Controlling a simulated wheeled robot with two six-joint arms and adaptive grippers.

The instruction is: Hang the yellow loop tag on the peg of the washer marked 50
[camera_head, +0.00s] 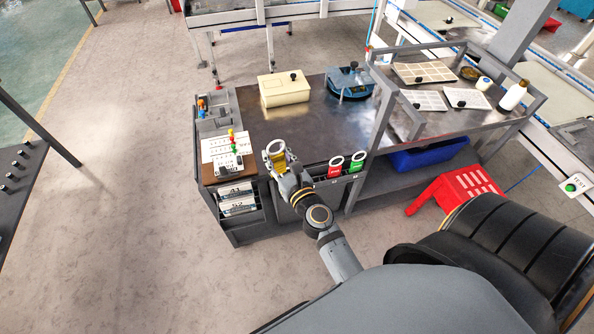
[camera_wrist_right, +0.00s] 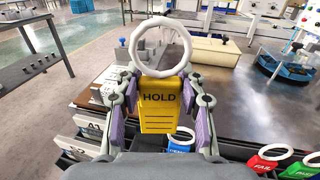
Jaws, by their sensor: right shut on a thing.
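My right gripper (camera_head: 280,168) is shut on the yellow loop tag (camera_wrist_right: 158,112), above the front edge of the workbench. The tag is upright between the two fingers (camera_wrist_right: 164,98) and reads HOLD. Its white ring (camera_wrist_right: 160,47) stands free above the fingers; it also shows in the head view (camera_head: 267,147). I cannot make out a washer marked 50 or its peg in either view. My left gripper is not in view.
A red tag (camera_head: 335,171) and a green tag (camera_head: 357,166) sit at the bench's front edge; a blue tag (camera_wrist_right: 181,146) shows below my gripper. A beige box (camera_head: 284,91) and a blue device (camera_head: 349,83) stand behind. The dark bench top (camera_head: 300,123) between is clear.

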